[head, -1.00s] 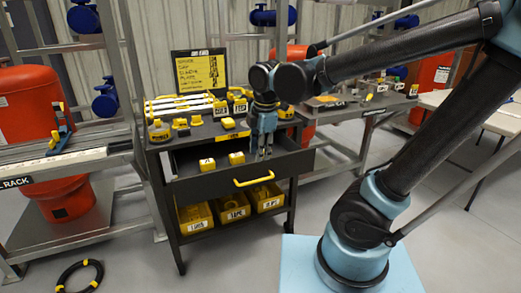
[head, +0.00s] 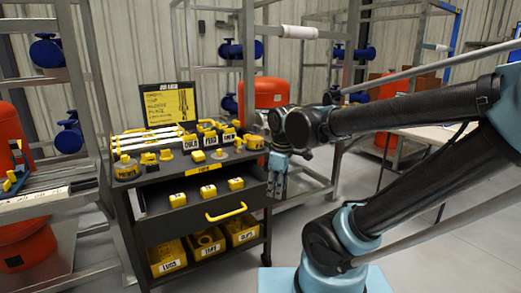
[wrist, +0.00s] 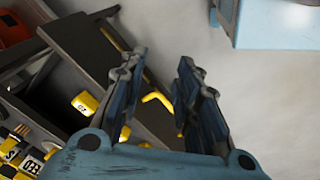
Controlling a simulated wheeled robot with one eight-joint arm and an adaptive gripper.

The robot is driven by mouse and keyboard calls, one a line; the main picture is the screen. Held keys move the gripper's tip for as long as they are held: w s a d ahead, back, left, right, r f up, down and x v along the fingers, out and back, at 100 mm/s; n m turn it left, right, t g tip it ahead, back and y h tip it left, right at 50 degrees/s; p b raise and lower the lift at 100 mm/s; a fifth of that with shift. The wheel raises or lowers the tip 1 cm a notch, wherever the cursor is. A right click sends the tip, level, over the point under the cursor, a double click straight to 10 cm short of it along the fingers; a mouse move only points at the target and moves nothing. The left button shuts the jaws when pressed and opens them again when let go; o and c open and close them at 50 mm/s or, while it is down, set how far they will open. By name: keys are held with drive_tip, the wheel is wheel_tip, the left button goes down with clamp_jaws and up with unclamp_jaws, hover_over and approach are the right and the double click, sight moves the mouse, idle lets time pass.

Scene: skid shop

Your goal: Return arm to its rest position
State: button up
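My arm reaches in from the right of the head view, and my gripper (head: 278,188) hangs fingers down just right of the black tool cart (head: 185,228). In the wrist view my gripper (wrist: 160,95) has its two fingers apart with nothing between them. The floor and part of the cart's drawer show beyond the fingers. The cart's open drawer (head: 160,205) has a yellow handle (head: 226,212) and holds several yellow blocks (head: 208,191). The handle also shows in the wrist view (wrist: 158,100), beyond and between the fingers.
Yellow bins (head: 205,243) sit on the cart's lower shelf. Yellow items and a sign (head: 168,105) stand on top. A rack with an orange tank (head: 22,245) is at left. A white table (head: 430,136) is at right. Grey floor lies clear right of the cart.

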drive_tip(key=s+d+f+m, duration=0.3)
drive_tip(key=d+m, duration=0.4)
drive_tip(key=s+d+f+m, duration=0.2)
drive_tip(key=d+f+m, duration=0.1)
drive_tip(key=d+m, duration=0.3)
drive_tip(key=shift+s+d+f+m+h, duration=0.4)
drive_tip(key=shift+m, duration=0.1)
drive_tip(key=shift+w+f, duration=0.2)
drive_tip(key=shift+w, duration=0.25)
drive_tip(key=shift+o, duration=0.4)
